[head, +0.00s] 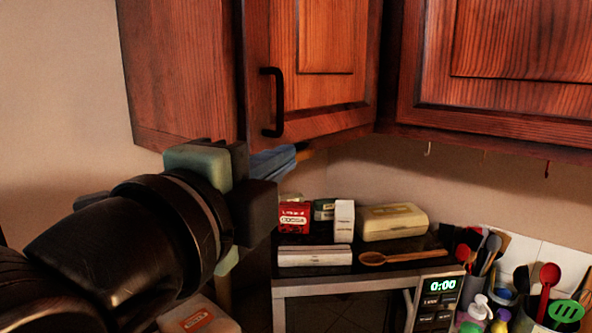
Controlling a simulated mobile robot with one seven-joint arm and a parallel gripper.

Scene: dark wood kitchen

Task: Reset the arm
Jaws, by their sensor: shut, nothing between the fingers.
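My black arm reaches in from the lower left of the head view. My gripper (258,192) is in front of the lower part of the dark wood wall cabinet (185,75), below and left of its black bar handle (271,101). Its dark fingers are shut with nothing held, and they look apart from the handle. The wrist and arm hide part of the wall and counter behind.
A dark counter holds a red cocoa box (294,217), a cream container (393,222), a white box (314,256) and a wooden spoon (372,259). An appliance with a 0:00 display (441,285) and several utensils stand at lower right. A second cabinet (500,90) hangs right.

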